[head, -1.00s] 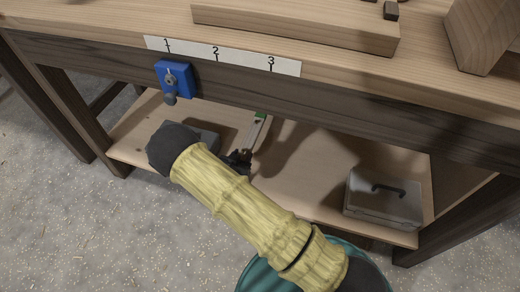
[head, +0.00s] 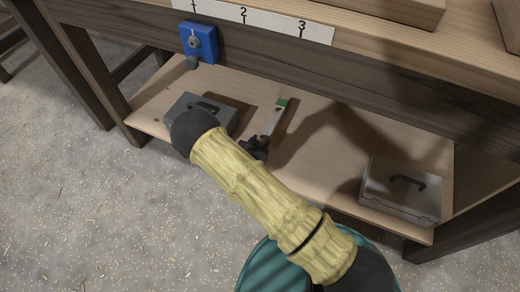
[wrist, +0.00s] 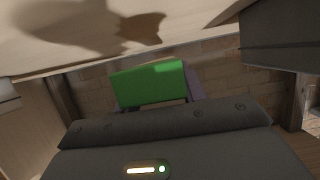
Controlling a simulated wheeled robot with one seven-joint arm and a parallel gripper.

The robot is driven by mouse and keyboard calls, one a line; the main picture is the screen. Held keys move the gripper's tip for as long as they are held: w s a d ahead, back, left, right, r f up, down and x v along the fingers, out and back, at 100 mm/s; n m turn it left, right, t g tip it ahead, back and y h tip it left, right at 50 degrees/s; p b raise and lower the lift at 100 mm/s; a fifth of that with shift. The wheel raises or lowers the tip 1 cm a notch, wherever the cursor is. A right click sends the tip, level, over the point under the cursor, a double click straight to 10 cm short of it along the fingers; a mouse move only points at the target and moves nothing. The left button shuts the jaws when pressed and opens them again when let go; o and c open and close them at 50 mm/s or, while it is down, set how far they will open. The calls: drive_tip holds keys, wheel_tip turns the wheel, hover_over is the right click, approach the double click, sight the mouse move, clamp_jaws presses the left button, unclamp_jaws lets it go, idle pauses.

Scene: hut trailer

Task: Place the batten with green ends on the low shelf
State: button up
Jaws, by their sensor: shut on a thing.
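The batten (head: 272,121) is a slim pale piece with a green end, which points toward the back of the low shelf (head: 315,165) in the head view. My gripper (head: 260,145) is shut on the batten near its front part, over the shelf between two toolboxes. My arm hides part of the gripper and the batten's near end. In the wrist view the green end (wrist: 148,83) shows just beyond my gripper's dark body. I cannot tell whether the batten touches the shelf board.
A dark grey toolbox (head: 222,103) stands left of the batten. A lighter metal toolbox (head: 403,190) stands at the shelf's right. The workbench edge (head: 360,88) hangs above, with a blue box (head: 199,42) on it. Shelf space between the toolboxes is clear.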

wheel_tip(320, 180, down, 5)
drive_tip(key=shift+r+b, duration=0.15)
drive_tip(key=shift+b, duration=0.95)
drive_tip(key=o, duration=1.1)
drive_tip(key=shift+s+r, duration=0.15)
drive_tip(key=p+v, duration=0.5)
drive_tip(key=v, duration=0.6)
drive_tip(key=shift+s+a+r, duration=0.1)
drive_tip(key=shift+s+a, duration=0.05)
drive_tip(key=shift+s, duration=0.15)
